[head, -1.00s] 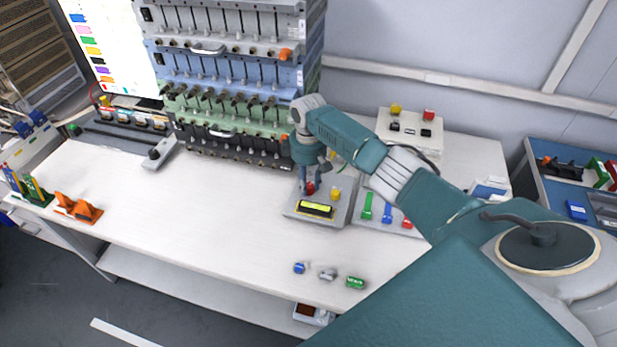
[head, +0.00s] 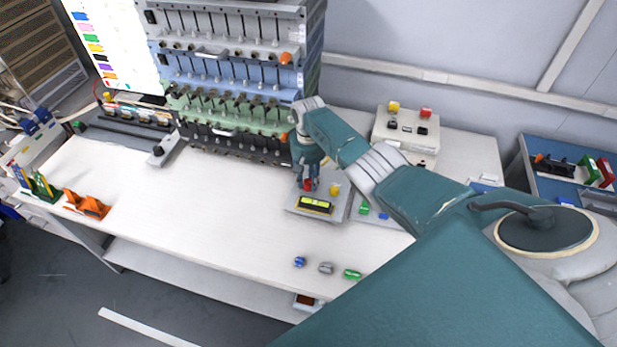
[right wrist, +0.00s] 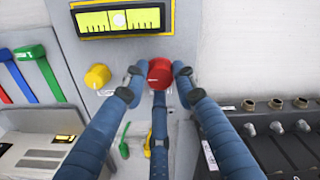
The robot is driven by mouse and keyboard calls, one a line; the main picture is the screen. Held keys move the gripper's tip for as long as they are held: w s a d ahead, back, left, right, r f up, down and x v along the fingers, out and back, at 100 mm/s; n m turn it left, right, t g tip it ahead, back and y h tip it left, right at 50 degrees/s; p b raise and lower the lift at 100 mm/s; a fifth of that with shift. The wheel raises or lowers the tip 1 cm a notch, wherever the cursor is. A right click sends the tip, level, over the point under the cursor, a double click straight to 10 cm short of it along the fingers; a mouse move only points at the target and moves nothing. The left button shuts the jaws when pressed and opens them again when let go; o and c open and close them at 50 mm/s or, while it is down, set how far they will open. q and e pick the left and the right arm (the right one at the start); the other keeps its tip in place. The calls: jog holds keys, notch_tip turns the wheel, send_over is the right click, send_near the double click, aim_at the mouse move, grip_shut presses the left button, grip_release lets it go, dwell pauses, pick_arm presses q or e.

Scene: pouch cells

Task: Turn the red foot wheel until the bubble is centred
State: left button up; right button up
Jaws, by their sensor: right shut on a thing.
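The red foot wheel (right wrist: 159,70) is on the grey level plate (head: 324,210); part of it shows between my fingers in the head view (head: 308,184). My right gripper (right wrist: 158,76) reaches down over the plate and is shut on the red wheel, with its fingers around it. A yellow foot wheel (right wrist: 97,76) stands beside it and is untouched. The yellow level vial (right wrist: 90,22) lies in a black frame. A pale spot shows near its middle marks; I cannot tell exactly how the bubble sits. My left gripper is not in view.
Green and blue levers (head: 364,208) stand just right of the plate. A battery-tester rack (head: 225,70) rises behind. Orange holders (head: 87,205) are at the left. Small blue, grey and green parts lie near the front edge. The white bench (head: 190,205) is clear at centre-left.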

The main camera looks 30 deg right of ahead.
aim_at(308, 182)
jog(key=shift+w+r+m, duration=0.1)
jog(key=shift+m, duration=0.7)
jog(key=o, duration=1.2)
notch_tip(308, 182, up, 12)
